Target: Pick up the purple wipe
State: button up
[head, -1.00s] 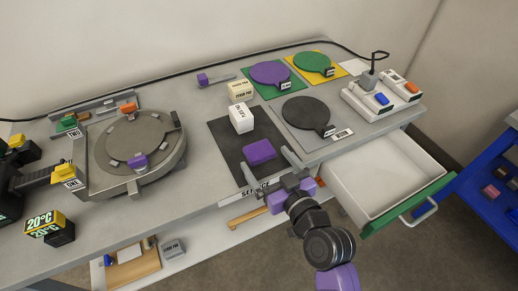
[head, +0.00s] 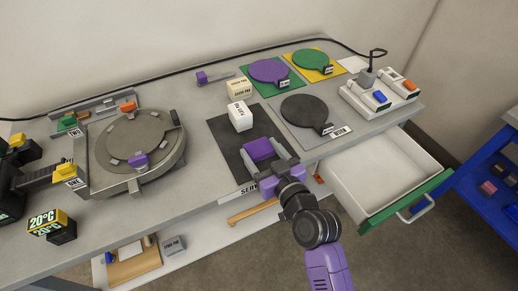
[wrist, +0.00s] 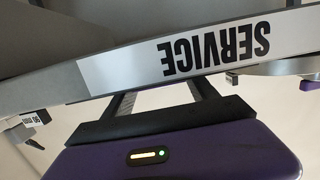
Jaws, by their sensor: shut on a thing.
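The purple wipe (head: 258,148) is a small flat purple block over the dark service mat (head: 226,134) at the table's front edge. My gripper (head: 263,154) reaches in from the front right, with one finger on each side of the wipe, and is shut on it. I cannot tell whether the wipe touches the mat. In the wrist view my gripper's fingers (wrist: 163,97) run past the edge with the SERVICE label (wrist: 217,50), and the wipe is hidden.
A white box (head: 240,116) stands on the mat just behind the wipe. A grey pad with a black paddle (head: 306,113) lies to the right. An open drawer (head: 385,175) with a green front juts out right of my arm. A round turntable (head: 134,145) stands left.

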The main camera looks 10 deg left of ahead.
aim_at(261, 152)
jog(key=shift+r, duration=0.1)
notch_tip(261, 152, up, 20)
jog(key=p, duration=0.1)
jog(key=shift+p, duration=0.3)
